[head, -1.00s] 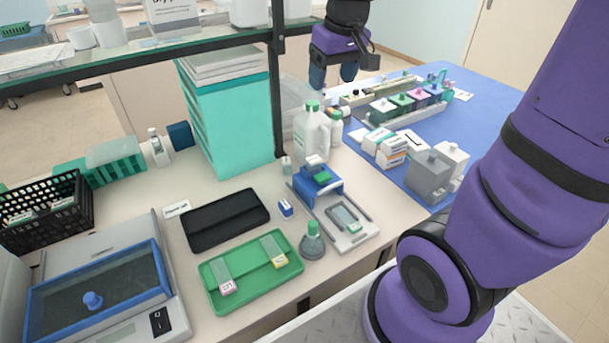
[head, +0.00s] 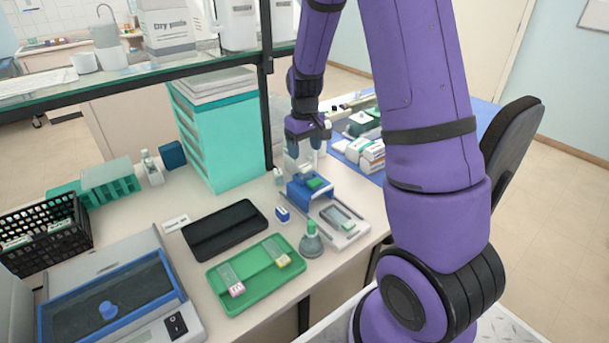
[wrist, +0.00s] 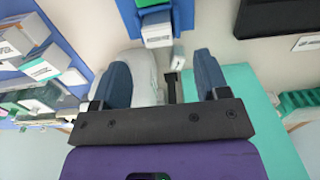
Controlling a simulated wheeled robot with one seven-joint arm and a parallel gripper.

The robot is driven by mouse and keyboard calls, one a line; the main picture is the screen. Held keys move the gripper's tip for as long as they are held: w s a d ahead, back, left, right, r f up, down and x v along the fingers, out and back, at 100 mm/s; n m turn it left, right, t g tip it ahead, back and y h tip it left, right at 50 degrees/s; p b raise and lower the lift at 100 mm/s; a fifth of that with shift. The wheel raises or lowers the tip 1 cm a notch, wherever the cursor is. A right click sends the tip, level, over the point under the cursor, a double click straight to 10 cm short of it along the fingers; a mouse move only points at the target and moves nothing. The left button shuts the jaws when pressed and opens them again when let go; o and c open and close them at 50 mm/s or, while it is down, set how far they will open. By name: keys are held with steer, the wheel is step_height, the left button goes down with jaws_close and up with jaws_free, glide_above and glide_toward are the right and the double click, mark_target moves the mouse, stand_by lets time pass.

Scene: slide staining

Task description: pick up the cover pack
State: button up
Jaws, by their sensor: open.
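The small blue-and-white box (head: 282,214), which looks like the cover pack, stands on the bench between the black folder and the blue slide device; its label is too small to read. I cannot make it out in the wrist view. My gripper (head: 304,145) is open and empty, pointing down behind the blue device, over the white bottles. In the wrist view its two blue fingers (wrist: 161,68) are wide apart, with a white jug (wrist: 142,80) below and between them.
The blue slide device (head: 310,188) stands between my gripper and the box. A black folder (head: 224,230), green tray (head: 250,285) and stoppered flask (head: 311,242) surround the box. A teal cabinet (head: 235,145) and a shelf post (head: 266,100) rise close behind. White boxes (head: 372,152) lie on the blue mat.

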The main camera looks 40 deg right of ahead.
mark_target(306, 167)
steer(key=shift+s+d+f, duration=0.1)
steer(key=shift+f, duration=1.8)
steer(key=shift+s+d+f, duration=0.1)
steer(key=shift+f, duration=1.75)
steer(key=c, duration=1)
